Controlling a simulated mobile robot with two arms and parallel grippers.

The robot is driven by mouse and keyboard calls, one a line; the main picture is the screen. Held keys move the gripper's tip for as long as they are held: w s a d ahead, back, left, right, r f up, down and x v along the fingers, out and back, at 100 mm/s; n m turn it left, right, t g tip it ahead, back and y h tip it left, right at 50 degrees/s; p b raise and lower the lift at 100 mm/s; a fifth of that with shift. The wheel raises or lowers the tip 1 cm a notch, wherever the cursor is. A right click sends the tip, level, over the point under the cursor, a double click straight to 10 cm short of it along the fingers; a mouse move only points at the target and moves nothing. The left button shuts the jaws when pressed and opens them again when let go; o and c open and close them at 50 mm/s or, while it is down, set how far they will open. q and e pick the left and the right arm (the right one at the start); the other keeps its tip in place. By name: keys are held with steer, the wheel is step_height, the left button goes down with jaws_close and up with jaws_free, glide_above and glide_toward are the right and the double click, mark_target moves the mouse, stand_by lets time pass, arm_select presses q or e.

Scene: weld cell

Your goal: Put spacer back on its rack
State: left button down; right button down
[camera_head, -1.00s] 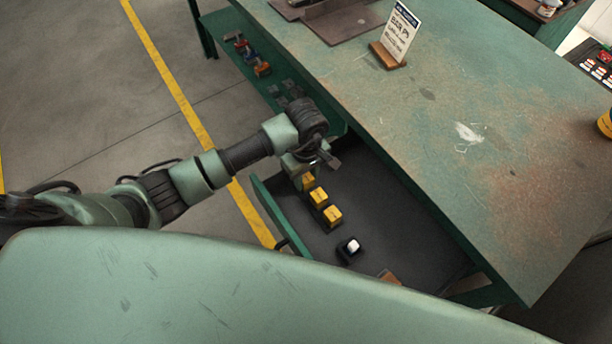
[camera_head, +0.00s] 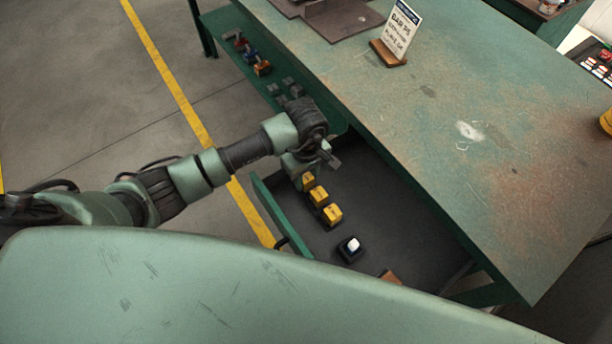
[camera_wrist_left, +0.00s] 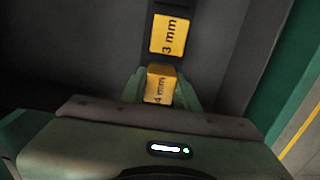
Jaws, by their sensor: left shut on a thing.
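My left gripper (camera_head: 299,172) reaches down into the open drawer (camera_head: 405,222) under the bench. In the left wrist view its fingers (camera_wrist_left: 160,92) are shut on a yellow spacer marked 4 mm (camera_wrist_left: 159,90). The held spacer is in line with a yellow spacer marked 3 mm (camera_wrist_left: 168,36) on a dark rack (camera_wrist_left: 170,6). I cannot tell whether the held spacer is seated or just above the rack. In the head view more yellow spacers (camera_head: 332,213) stand in a row beside the gripper. My right gripper is not in view.
A dark block with a white top (camera_head: 350,246) stands in the drawer, with a brown piece (camera_head: 391,277) near it. The bench top (camera_head: 450,110) overhangs the drawer. A sign (camera_head: 400,32) stands on it. Coloured clamps (camera_head: 250,56) lie on the lower shelf.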

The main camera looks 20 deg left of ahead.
arm_select(q)
steer(key=c, duration=1)
jaws_free()
steer(key=shift+o, duration=0.2)
steer(key=shift+r, duration=3.9)
steer(key=shift+r, duration=0.1)
